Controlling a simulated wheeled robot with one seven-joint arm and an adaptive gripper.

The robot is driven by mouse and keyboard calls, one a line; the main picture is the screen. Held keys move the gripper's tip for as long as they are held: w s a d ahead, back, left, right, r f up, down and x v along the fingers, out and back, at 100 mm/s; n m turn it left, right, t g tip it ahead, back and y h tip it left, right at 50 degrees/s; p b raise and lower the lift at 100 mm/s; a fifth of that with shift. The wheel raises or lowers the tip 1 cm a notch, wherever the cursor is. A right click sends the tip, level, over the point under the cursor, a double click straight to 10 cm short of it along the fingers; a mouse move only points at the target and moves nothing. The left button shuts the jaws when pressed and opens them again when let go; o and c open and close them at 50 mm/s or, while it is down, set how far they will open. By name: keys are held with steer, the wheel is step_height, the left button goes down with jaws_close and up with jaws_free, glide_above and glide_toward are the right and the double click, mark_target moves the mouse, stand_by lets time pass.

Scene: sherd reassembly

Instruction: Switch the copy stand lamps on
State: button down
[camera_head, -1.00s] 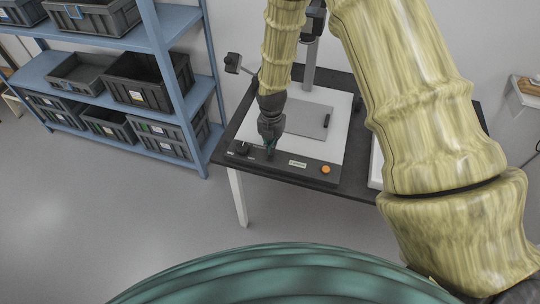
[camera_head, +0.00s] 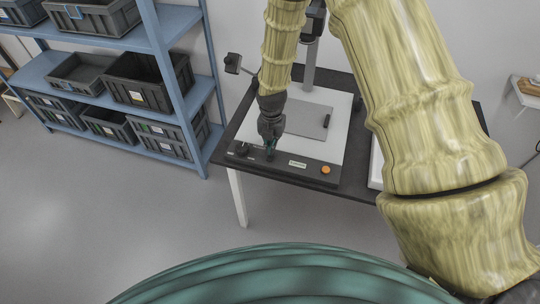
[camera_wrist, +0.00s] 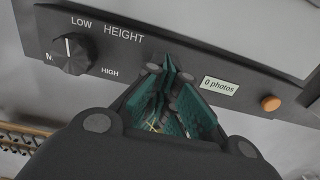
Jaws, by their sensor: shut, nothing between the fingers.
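The copy stand (camera_head: 338,120) stands on a dark table, with a white base and a dark control panel (camera_head: 315,172) along its front edge. A lamp head (camera_head: 233,63) shows at its left; I cannot tell whether it is lit. My gripper (camera_head: 270,154) is shut and empty, pointing down at the panel. In the wrist view, its green fingertips (camera_wrist: 168,70) are at the panel, between the height knob (camera_wrist: 72,54) and the "0 photos" display (camera_wrist: 219,86). Whether they touch it is unclear. No lamp switch can be made out; the fingers hide part of the panel.
An orange button (camera_head: 325,170) is at the panel's right. A grey plate (camera_head: 308,120) lies on the stand's base, and the column (camera_head: 309,65) rises behind. A blue shelf (camera_head: 185,75) with grey crates stands at the left. The floor in front is clear.

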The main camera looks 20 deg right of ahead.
steer(key=shift+f+b, duration=0.6)
steer(key=shift+f, duration=0.6)
stand_by(1.1)
steer(key=shift+s, duration=0.1)
steer(key=shift+r+p, duration=2.45)
steer(key=shift+r, duration=1.1)
